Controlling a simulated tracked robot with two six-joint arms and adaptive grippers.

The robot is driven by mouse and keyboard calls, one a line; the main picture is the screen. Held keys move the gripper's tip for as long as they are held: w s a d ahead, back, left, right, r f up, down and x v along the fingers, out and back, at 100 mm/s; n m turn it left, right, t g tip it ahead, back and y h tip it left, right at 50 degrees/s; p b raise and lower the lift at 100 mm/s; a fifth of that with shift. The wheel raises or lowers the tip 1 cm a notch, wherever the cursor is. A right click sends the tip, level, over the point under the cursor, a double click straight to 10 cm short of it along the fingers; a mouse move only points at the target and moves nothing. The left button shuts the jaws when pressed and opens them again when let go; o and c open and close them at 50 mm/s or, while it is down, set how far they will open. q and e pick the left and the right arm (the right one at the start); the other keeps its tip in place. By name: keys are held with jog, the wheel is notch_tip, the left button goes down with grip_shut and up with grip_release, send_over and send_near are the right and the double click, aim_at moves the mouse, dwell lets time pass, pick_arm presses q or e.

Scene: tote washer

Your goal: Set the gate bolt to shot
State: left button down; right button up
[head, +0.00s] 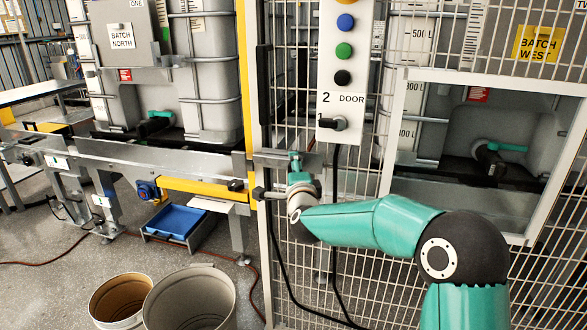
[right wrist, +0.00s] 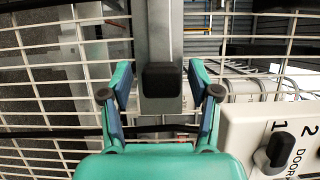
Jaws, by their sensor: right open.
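The gate bolt shows in the right wrist view as a grey bar (right wrist: 160,28) with a black block-shaped knob (right wrist: 162,84). In the head view, grey metal bolt parts (head: 270,160) sit at the gate's yellow-and-white post, partly hidden by my gripper. My right gripper (head: 296,168) is at these parts, in front of the mesh. In the right wrist view its two fingers (right wrist: 160,94) are open, one on each side of the knob, with gaps visible. Whether the bolt is shot or drawn I cannot tell. My left gripper is not in view.
A white control box (head: 338,100) with buttons and a black door switch (head: 340,123) is mounted above my gripper. Black cables hang below it. A conveyor with a yellow bar (head: 203,190), a blue tray (head: 176,222) and two buckets (head: 190,300) are at left.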

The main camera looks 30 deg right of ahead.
jog(key=shift+w+d, duration=0.1)
jog(key=shift+w, duration=0.1)
grip_shut()
dwell(0.3)
jog(key=shift+f, duration=0.1)
